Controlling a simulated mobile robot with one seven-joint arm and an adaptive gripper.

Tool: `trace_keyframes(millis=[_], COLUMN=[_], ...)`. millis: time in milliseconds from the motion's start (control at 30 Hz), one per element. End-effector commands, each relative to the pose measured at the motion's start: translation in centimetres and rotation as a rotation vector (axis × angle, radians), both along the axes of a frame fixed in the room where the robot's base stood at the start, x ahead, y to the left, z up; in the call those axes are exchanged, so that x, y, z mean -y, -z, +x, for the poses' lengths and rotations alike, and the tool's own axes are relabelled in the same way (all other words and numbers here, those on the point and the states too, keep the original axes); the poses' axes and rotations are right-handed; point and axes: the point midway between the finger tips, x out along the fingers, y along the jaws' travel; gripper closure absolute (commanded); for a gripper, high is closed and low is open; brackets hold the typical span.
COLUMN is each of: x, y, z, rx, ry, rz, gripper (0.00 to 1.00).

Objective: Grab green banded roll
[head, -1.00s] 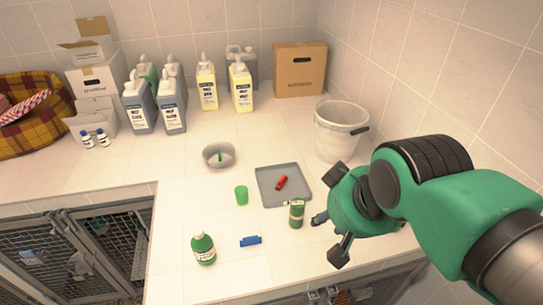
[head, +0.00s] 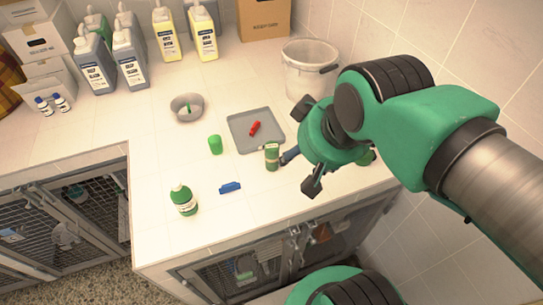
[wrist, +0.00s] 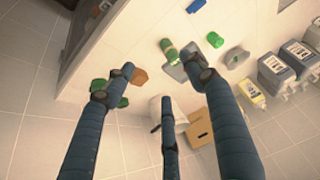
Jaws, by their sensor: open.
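The green banded roll (head: 272,157) stands upright on the white counter, at the front right corner of the grey tray, with a pale band around its upper part. My gripper (head: 302,150) is just right of it in the head view, its dark fingers spread and empty. One fingertip appears close to the roll; I cannot tell whether it touches. In the wrist view the roll (wrist: 168,49) lies beyond the fingertips of my open gripper (wrist: 160,76), nearer the right finger.
The grey tray (head: 240,129) holds a red object (head: 254,128). A green cup (head: 215,145), blue clip-like piece (head: 230,187), green bottle (head: 184,200) and metal bowl (head: 186,107) stand left. A clear bucket (head: 308,70) is behind my gripper. The counter's front edge is close.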

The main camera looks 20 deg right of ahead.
Motion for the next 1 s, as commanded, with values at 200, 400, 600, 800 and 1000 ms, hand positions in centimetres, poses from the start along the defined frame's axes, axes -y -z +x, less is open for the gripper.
trace_keyframes(millis=[200,400,600,800,1000], x=[0.0,0.0,0.0,0.1,0.2], y=[0.0,-1.0,-5.2,-6.1,-7.1], z=[0.0,0.1,0.1,2.4,6.1], rx=[0.000,0.002,0.004,-0.062,-0.156], ry=[0.000,0.000,0.000,-0.027,-0.074], rz=[0.000,0.000,0.000,-0.015,-0.034], gripper=[0.41,0.41,0.41,0.41,0.41])
